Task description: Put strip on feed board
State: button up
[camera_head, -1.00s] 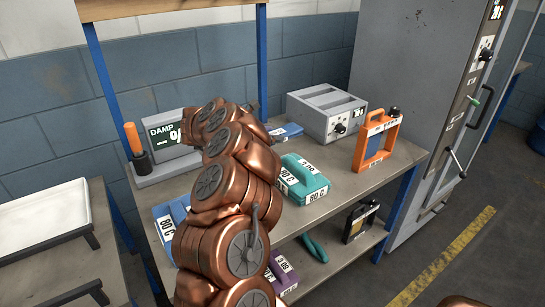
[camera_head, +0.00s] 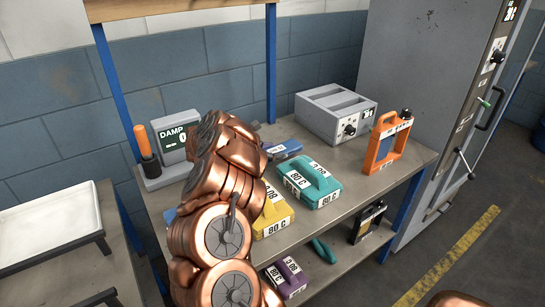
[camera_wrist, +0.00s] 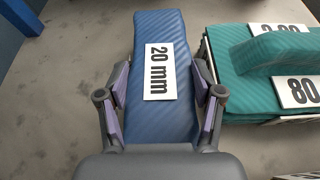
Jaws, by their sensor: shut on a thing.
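A blue strip (camera_wrist: 163,77) with a white "20 mm" label fills the middle of the wrist view. My gripper (camera_wrist: 163,92) is shut on it, with one purple-padded finger against each long side. In the head view a blue piece with a white label (camera_head: 285,149), likely this strip, shows behind the teal block. My copper arm hides most of the gripper there. I cannot tell whether the strip rests on the bench or is just above it. I cannot tell for sure which thing is the feed board.
A teal block (camera_head: 310,183) stands close right of the strip. A yellow block (camera_head: 272,218), grey control box (camera_head: 337,113), orange-framed device (camera_head: 388,142) and DAMP meter (camera_head: 175,143) share the bench. A white tray (camera_head: 50,230) is at left. Purple block (camera_head: 287,278) sits on the lower shelf.

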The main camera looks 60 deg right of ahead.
jog(key=shift+f, duration=1.3)
jog(key=shift+f, duration=0.25)
jog(key=o, duration=1)
jog(key=shift+r, duration=0.1)
jog(key=shift+r, duration=0.1)
